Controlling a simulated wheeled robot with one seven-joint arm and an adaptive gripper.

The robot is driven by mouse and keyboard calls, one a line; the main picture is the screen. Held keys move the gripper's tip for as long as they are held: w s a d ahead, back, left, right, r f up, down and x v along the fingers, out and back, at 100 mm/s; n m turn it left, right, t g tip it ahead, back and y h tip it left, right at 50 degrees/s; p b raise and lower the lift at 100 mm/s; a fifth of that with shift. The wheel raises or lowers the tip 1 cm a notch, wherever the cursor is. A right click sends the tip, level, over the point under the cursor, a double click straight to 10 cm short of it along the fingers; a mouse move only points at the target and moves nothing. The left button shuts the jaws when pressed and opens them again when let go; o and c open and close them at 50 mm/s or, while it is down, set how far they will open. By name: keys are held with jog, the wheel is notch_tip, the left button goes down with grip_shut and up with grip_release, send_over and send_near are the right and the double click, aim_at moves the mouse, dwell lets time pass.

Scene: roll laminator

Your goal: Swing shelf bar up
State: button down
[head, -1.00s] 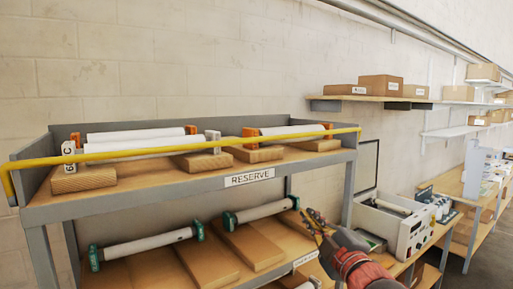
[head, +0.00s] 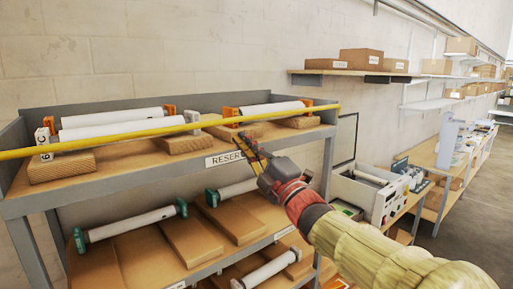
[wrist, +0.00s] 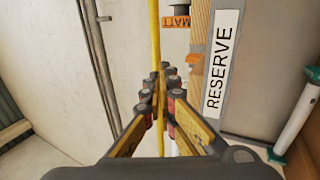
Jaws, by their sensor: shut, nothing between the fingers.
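The yellow shelf bar (head: 110,138) runs across the front of the top shelf, just above its front edge. It shows as a thin upright line in the wrist view (wrist: 155,30). My gripper (head: 242,138) is in front of the shelf, right of the bar's middle, with its fingertips just below the bar in the head view. In the wrist view my fingertips (wrist: 160,76) are together, and the bar lines up just beyond them. I cannot tell whether they touch it. The gripper is shut and empty.
White rolls (head: 122,128) with orange or grey end pieces rest on wooden blocks behind the bar. The RESERVE label (head: 222,159) is on the shelf edge. Green-ended rolls (head: 128,224) lie on the lower shelf. The laminator (head: 370,190) stands to the right.

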aim_at(231, 122)
jog(key=shift+p+x, duration=0.75)
jog(key=shift+x, duration=1.5)
jog(key=shift+w+a+r+g+h+p, duration=0.15)
jog(key=shift+r+g+p, duration=0.15)
jog(key=shift+p, duration=0.2)
jog(key=shift+w+r+g+h+p, duration=0.1)
jog(key=shift+r+g+h+p, duration=0.15)
jog(key=shift+p, duration=0.2)
jog(key=shift+w+a+b, duration=0.25)
jog(key=shift+w+b, duration=0.1)
jog(key=shift+b, duration=0.65)
jog(key=shift+s, duration=0.1)
jog(key=shift+f, duration=0.1)
